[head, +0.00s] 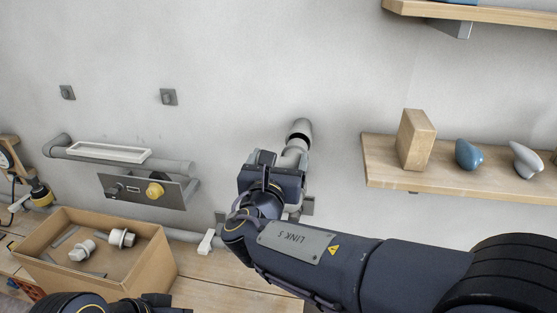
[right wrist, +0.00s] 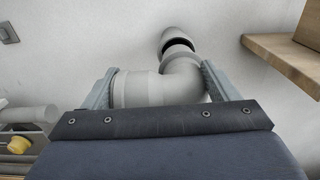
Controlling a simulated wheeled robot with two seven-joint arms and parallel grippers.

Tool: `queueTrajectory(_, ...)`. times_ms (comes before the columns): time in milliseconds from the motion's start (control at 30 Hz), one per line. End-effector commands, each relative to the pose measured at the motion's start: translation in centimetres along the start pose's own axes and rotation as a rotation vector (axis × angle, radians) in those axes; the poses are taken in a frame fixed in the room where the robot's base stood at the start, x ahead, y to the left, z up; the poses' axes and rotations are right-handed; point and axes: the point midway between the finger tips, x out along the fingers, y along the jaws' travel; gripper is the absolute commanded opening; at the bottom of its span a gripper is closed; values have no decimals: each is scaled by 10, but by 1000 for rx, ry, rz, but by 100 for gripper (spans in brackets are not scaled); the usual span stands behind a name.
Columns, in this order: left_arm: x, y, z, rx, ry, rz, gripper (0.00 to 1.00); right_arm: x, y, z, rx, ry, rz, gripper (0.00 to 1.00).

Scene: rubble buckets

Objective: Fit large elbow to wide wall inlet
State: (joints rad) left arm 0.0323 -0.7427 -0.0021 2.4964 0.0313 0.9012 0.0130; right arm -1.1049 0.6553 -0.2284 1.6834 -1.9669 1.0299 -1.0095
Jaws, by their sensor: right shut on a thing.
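The large elbow (right wrist: 150,88), a light grey bent pipe, sits between the two fingers of my right gripper (right wrist: 158,84), which is shut on it. In the head view the elbow (head: 293,157) shows just beyond my right gripper (head: 284,168). The wide wall inlet (head: 300,130) is a grey stub on the wall, right above the elbow's upper end. In the right wrist view the inlet (right wrist: 175,33) shows a dark strip of its mouth above the elbow's end. I cannot tell whether they touch. Only dark parts of my left arm show at the bottom left; its fingers are hidden.
A wooden shelf (head: 470,180) to the right holds a wooden block (head: 415,140) and two knobs. On the left are a wall panel with a yellow knob (head: 155,190), grey piping and a cardboard box (head: 150,260) of white fittings. The wall above the inlet is clear.

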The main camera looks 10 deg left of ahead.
Motion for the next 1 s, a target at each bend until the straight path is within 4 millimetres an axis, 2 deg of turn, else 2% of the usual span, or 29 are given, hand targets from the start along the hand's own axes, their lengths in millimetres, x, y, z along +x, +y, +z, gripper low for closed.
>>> queueTrajectory(700, 4, -2, 2, 0, 0, 0, 100, 0, 0, 0, 1, -1, 0, 33)
queueTrajectory(1000, 3, -1, 1, 0, 0, 0, 100, 8, 0, 0, 0, 0, -2, 33)
